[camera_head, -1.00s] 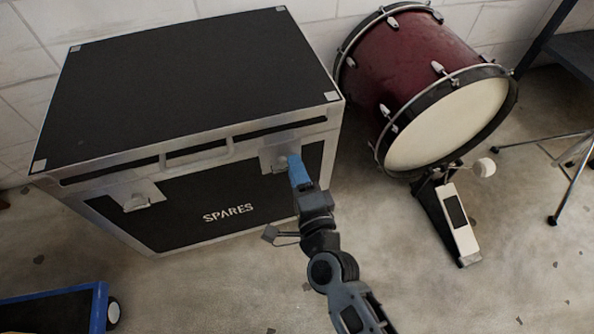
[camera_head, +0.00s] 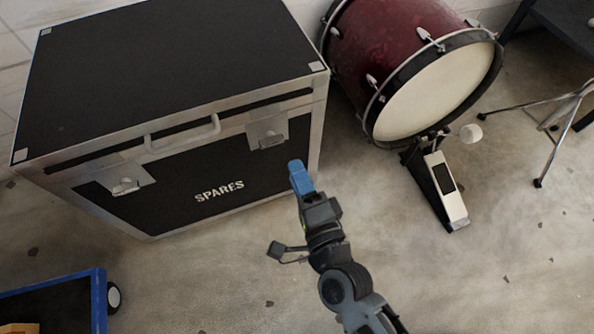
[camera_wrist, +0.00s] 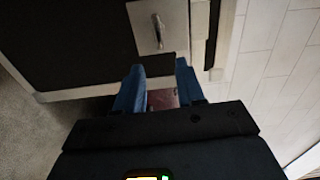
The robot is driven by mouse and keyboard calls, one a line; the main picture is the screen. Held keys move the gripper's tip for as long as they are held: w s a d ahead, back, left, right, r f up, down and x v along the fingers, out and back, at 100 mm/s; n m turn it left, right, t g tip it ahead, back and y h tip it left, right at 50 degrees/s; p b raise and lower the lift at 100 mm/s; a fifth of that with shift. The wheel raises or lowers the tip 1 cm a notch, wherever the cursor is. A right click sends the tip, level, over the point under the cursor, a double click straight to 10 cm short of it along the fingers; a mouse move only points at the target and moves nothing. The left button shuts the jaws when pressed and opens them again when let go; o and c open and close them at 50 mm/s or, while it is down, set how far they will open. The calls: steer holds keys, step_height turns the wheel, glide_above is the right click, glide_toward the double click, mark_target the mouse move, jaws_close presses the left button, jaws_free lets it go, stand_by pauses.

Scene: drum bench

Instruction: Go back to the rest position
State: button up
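My gripper (camera_head: 296,166) is in front of the black SPARES case (camera_head: 218,190), below and right of its right latch (camera_head: 268,138). No contact with the case shows. In the wrist view the two blue fingers of my gripper (camera_wrist: 160,68) are apart with nothing held between them. A dark red patch shows in the gap behind them. A silver latch (camera_wrist: 157,30) on the case front lies beyond the fingertips. The left latch (camera_head: 126,186) is also on the case front. I cannot tell whether either latch is fastened. The case lid is down.
A dark red bass drum (camera_head: 400,55) with a pedal (camera_head: 446,190) stands right of the case. A metal-legged stand (camera_head: 552,150) is at the far right. A blue-edged cart (camera_head: 98,300) is at the lower left. Bare floor lies in front of the case.

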stand_by(0.3)
steer(key=s+d+r+n+h, duration=0.25)
steer(key=s+d+n, duration=0.35)
steer(key=s+d, duration=0.7)
steer(key=s+d+r+n+g+h, duration=0.1)
steer(key=s+d+r+n, duration=0.25)
steer(key=s+r, duration=0.35)
steer(key=s+d+r+n+g+h, duration=0.15)
steer(key=s+r+n, duration=0.3)
steer(key=s, duration=0.45)
step_height(320, 180, up, 30)
steer(key=p, duration=3)
steer(key=shift+s+d+r, duration=0.2)
steer(key=shift+s+d, duration=0.05)
